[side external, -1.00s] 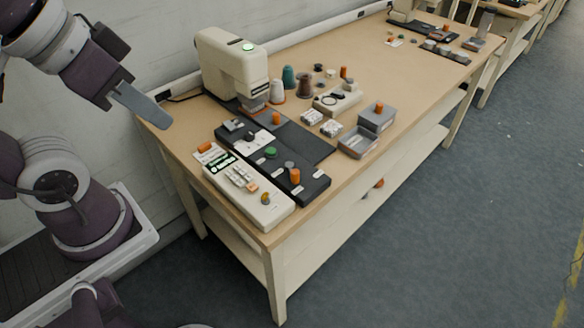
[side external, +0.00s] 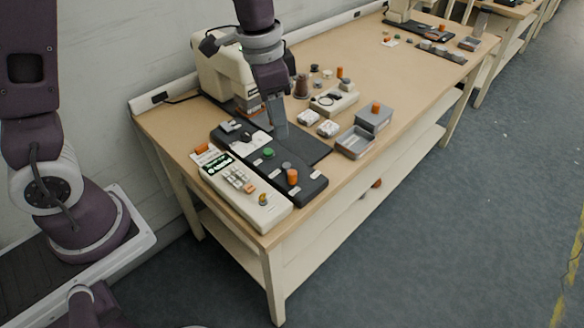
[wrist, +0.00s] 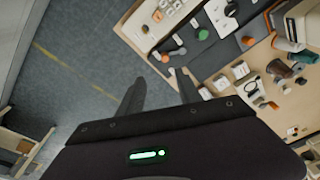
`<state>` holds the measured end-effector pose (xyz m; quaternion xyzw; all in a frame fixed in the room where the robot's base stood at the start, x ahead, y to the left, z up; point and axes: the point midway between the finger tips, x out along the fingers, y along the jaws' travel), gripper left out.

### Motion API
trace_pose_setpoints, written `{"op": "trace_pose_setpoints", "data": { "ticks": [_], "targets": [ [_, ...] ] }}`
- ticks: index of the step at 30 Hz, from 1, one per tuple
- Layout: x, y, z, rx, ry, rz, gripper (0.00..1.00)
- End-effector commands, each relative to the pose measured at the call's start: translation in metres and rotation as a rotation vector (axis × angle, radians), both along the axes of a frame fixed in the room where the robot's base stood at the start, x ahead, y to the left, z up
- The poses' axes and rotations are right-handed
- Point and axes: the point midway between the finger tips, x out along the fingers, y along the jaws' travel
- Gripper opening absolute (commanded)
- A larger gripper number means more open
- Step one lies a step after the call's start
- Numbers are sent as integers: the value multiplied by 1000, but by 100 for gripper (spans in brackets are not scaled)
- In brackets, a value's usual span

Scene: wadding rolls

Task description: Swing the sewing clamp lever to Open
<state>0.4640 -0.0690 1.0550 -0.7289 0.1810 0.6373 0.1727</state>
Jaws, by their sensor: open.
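A black control panel (side external: 306,190) lies on the table, and it also shows in the wrist view (wrist: 212,60). Near its front end is a lever with an orange knob (side external: 292,176) and a grey hub (side external: 287,166). I take it for the sewing clamp lever; its labels are too small to read. In the wrist view the orange knob (wrist: 165,58) is just beyond my fingertips. My gripper (side external: 280,134) points down above the panel area, behind the green button (side external: 268,152). In the wrist view my gripper (wrist: 159,78) has its fingers apart, with nothing between them.
A cream sewing machine (side external: 220,72) stands behind my gripper. A cream keypad box (side external: 245,195) lies along the panel's left side. Grey bins (side external: 356,141) and white packets (side external: 328,128) are to the right. Thread spools behind are partly hidden by my arm.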

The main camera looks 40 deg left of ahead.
Motion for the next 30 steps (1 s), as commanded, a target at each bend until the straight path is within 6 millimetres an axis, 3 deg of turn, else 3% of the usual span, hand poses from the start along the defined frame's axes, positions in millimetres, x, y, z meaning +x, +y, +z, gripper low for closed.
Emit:
{"op": "trace_pose_setpoints", "data": {
  "ticks": [1, 4, 15, 21, 29, 30],
  "targets": [
    [13, -2, -28, 17, 41, -45, 41],
    [31, -3, -70, 44, 87, -125, 41],
    [38, -3, -140, 60, 119, -175, 41],
    [39, -3, -166, 60, 115, -174, 41],
    [39, -3, -168, 60, 113, -173, 41],
    [39, -3, -168, 60, 113, -173, 36]
  ]
}}
